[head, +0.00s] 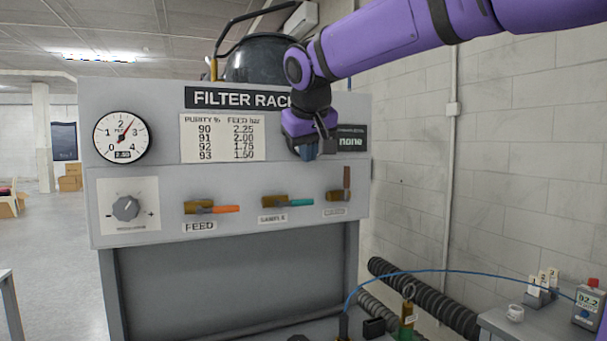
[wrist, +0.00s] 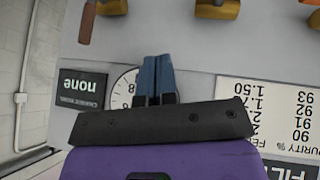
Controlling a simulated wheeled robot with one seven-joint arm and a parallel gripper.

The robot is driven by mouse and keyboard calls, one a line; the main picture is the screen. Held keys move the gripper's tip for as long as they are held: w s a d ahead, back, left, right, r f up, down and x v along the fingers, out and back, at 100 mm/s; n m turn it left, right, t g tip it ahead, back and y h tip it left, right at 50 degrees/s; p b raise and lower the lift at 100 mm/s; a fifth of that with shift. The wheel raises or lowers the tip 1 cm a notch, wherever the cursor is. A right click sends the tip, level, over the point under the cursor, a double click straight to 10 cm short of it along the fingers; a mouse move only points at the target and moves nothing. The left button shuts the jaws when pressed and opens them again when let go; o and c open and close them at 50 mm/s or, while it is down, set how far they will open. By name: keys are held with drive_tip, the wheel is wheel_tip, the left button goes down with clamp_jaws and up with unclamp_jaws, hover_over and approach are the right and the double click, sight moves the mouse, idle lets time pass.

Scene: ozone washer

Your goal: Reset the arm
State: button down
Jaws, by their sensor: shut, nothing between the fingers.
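My gripper (head: 309,154) hangs in front of the upper right of the filter rack panel (head: 230,240), below my purple arm. In the wrist view its two blue fingers (wrist: 156,62) are together with nothing between them. They point at the panel, and I cannot tell the exact gap to it. The wrist view is upside down. Behind the fingers a white dial (wrist: 123,88) shows partly; the head view has it hidden by my gripper. The black "none" plate (head: 351,141) is just right of my gripper, also in the wrist view (wrist: 80,88).
A side bench (head: 520,328) holds a meter (head: 588,305). A blue hose (head: 440,270) crosses low right.

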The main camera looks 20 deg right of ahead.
drive_tip(key=shift+d+v, duration=0.15)
drive_tip(key=shift+v, duration=0.7)
drive_tip(key=shift+d+v, duration=0.2)
drive_tip(key=shift+v, duration=0.7)
drive_tip(key=shift+d+v, duration=0.15)
drive_tip(key=shift+v, duration=0.7)
drive_tip(key=s+d+f+y, duration=0.1)
drive_tip(key=s+d+f, duration=0.1)
drive_tip(key=s+f, duration=0.9)
drive_tip(key=s+d+f+g+y, duration=0.1)
drive_tip(key=s+d+f, duration=0.1)
drive_tip(key=s+f, duration=0.9)
drive_tip(key=shift+s+f+m+g, duration=0.2)
drive_tip(key=shift+s+m+g, duration=0.15)
drive_tip(key=shift+s, duration=0.8)
